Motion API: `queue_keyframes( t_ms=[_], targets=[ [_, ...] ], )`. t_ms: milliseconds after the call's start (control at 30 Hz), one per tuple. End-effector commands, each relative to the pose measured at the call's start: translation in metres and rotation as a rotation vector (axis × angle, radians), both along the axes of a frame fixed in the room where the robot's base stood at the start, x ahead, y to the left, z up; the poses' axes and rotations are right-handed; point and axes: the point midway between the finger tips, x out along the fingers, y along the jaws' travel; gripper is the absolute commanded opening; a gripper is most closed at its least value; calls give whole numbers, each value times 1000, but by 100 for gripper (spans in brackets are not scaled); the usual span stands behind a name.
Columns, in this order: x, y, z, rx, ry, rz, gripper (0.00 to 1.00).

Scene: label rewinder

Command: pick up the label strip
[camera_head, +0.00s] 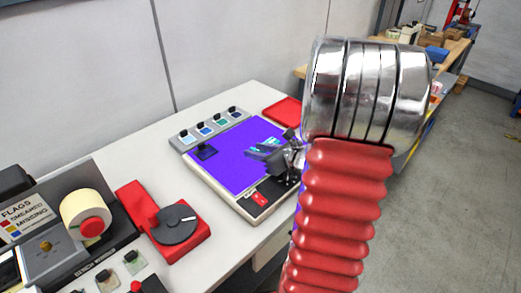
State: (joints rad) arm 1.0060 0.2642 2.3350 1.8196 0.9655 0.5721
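A small teal and white piece, which looks like the label strip (261,146), shows over the purple surface of the light-coloured panel (222,165). My gripper (272,156), small and dark grey in this view, is right at the strip's right and near side and overlaps it. I cannot tell whether the strip lies on the surface or is held off it. The fingers are too small to tell whether they are open or shut. My red ribbed arm with its silver joint hides the area to the right of the gripper.
Several coloured samples with black clips (208,129) line the panel's back edge. A red tray (283,112) lies behind the gripper. A red device with a dark disc (174,223) and a cream roll (86,210) stand at left. White table (135,170) is bare behind them.

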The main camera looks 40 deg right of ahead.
Motion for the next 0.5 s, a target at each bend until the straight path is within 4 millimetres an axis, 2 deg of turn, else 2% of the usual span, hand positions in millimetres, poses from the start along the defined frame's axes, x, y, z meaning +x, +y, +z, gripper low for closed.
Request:
queue_keyframes(
  t_ms=[133, 500],
  targets=[
    [0, 0, 0, 0, 0, 0, 31],
    [0, 0, 0, 0, 0, 0, 5]
  ],
)
